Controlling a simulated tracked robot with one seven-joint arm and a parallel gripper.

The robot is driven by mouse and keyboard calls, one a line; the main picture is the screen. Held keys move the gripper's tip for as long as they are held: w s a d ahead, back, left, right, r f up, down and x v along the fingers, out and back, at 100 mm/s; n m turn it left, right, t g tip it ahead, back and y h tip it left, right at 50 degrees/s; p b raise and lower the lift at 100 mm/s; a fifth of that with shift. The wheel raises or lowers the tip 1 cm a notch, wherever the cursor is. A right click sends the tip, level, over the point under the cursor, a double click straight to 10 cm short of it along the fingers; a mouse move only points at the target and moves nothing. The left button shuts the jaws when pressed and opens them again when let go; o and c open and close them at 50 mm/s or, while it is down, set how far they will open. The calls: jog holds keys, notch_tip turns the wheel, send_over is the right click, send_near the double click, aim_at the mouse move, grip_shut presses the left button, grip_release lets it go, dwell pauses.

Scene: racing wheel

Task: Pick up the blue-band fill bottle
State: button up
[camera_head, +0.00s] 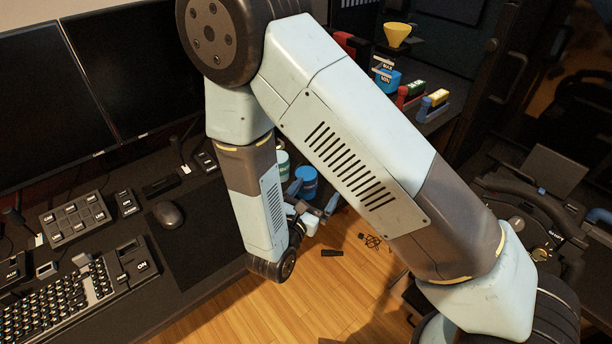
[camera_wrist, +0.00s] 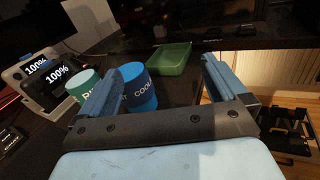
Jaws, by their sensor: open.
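A bottle with a blue band (camera_wrist: 142,94) stands on the dark desk in the wrist view. The letters "COO" show on it, and the left finger hides part of it. It also shows in the head view (camera_head: 306,181), behind my forearm. My gripper (camera_wrist: 163,85) is open and empty. The bottle shows beyond the gap between the fingers, nearer the left finger; I cannot tell how far off it is. In the head view my gripper (camera_head: 314,208) is small and partly covered by my arm, beside the blue bottle.
A green-band bottle (camera_wrist: 84,84) stands left of the blue one, close to it. A green tray (camera_wrist: 170,58) lies behind. A device reading "100%" (camera_wrist: 45,77) is at left. In the head view, a yellow funnel (camera_head: 397,35) sits over a blue reservoir (camera_head: 387,80).

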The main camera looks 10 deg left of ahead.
aim_at(308, 176)
jog(key=s+a+f+n+y, duration=0.1)
jog(key=a+f+n+y, duration=0.1)
jog(key=f, duration=0.1)
jog(key=s+a+f+n+y, duration=0.1)
jog(key=a+f+y, duration=0.1)
jog(key=shift+s+n+t, duration=0.35)
jog(key=shift+n+t, duration=0.05)
jog(key=shift+w+a, duration=0.1)
jog(key=shift+w, duration=0.15)
jog(key=w, duration=1.3)
jog(key=shift+w+d, duration=0.15)
jog(key=shift+d, duration=0.15)
jog(key=shift+c, duration=0.4)
jog(key=c, duration=1.2)
